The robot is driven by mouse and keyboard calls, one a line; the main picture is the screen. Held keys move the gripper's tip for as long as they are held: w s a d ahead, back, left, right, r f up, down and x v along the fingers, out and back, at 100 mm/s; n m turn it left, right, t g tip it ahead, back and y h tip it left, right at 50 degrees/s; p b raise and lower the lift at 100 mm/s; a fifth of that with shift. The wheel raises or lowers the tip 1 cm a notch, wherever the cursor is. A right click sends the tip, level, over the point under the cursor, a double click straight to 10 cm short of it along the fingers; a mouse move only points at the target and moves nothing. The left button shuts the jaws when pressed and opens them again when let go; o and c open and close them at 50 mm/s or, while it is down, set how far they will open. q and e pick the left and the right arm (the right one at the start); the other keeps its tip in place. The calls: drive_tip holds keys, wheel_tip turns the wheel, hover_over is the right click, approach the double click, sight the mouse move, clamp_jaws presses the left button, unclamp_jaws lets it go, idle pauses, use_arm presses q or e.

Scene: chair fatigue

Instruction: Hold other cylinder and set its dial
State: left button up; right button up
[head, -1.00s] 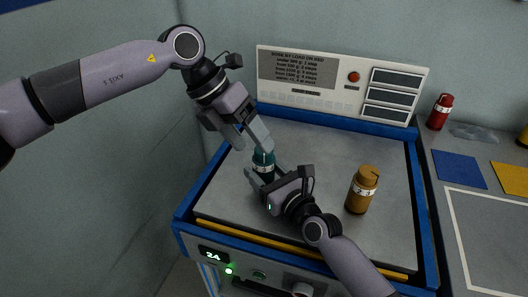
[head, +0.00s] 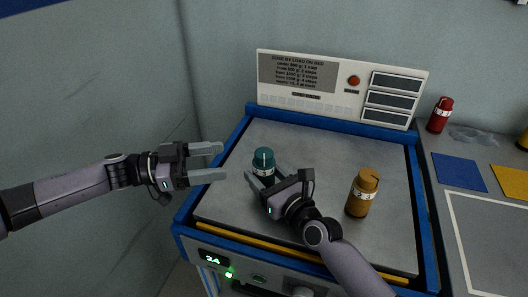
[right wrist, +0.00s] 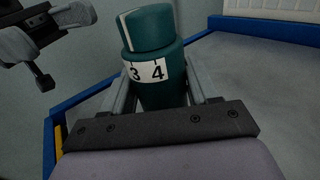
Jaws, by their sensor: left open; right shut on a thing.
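A teal cylinder (head: 263,160) with a dial top and a white number band stands upright on the grey bed at the left. My right gripper (head: 263,183) is shut on its lower body. In the right wrist view the teal cylinder (right wrist: 150,60) shows the numbers 3 and 4 on its band, with a pale line on its cap. My left gripper (head: 207,163) is open and empty, left of the teal cylinder and apart from it. An orange cylinder (head: 361,192) with a white band stands upright on the bed, right of my right gripper.
The bed (head: 330,160) has a raised blue rim. A panel (head: 340,88) with printed load steps, a red button and several dark displays stands behind it.

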sight(264, 152)
use_arm(q)
drive_tip(key=shift+n+t, duration=0.3)
drive_tip(key=shift+n, duration=0.3)
drive_tip(key=x, duration=1.1)
drive_tip(key=shift+w+d+f, duration=0.1)
drive_tip(key=shift+w+f, duration=0.05)
drive_tip(key=shift+w, duration=0.2)
drive_tip(key=c, duration=1)
